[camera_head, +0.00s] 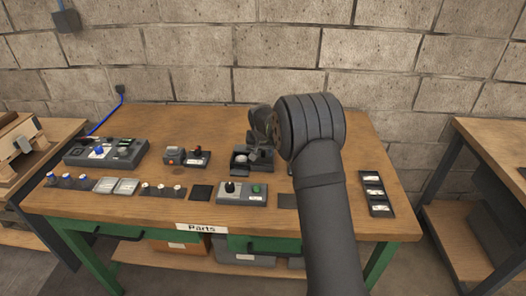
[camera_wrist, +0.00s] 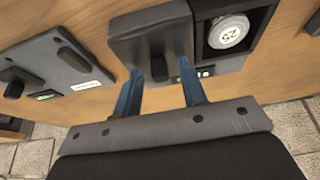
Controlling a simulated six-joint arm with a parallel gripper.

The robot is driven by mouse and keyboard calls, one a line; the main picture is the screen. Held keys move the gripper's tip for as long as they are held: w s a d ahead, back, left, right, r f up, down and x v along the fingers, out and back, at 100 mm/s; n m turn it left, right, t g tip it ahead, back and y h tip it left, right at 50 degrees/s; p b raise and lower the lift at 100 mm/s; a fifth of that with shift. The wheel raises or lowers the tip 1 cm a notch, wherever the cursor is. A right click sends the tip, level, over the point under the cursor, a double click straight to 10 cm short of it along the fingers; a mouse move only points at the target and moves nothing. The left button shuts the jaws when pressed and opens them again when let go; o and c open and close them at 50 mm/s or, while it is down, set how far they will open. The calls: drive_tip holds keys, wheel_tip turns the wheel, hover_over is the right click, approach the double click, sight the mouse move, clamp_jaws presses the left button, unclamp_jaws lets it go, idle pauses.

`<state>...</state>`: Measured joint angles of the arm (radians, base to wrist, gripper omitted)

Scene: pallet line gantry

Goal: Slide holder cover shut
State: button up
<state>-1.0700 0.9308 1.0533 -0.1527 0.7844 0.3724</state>
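The holder (camera_head: 263,165) is a dark box on the wooden table, below my gripper in the head view. In the wrist view the holder (camera_wrist: 232,63) has an open bay at right with a round silver disc (camera_wrist: 228,31) marked with a number. Its grey cover (camera_wrist: 138,45) lies over the left part and leaves the disc exposed. A dark knob (camera_wrist: 158,66) stands at the cover's near edge. My gripper (camera_wrist: 159,72) is open, with one blue finger on each side of the knob. Contact with the knob cannot be told. In the head view my gripper (camera_head: 254,146) is partly hidden by my wrist.
A three-slot tray (camera_head: 376,193) lies at right.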

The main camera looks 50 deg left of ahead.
clamp_jaws()
drive_tip(key=s+a, duration=0.6)
drive_tip(key=shift+s+a+r, duration=0.1)
drive_tip(key=shift+s+a, duration=0.1)
unclamp_jaws()
drive_tip(key=v, duration=1.7)
drive_tip(key=shift+r, duration=0.15)
drive_tip(key=x, duration=1.7)
drive_tip(key=shift+f, duration=0.25)
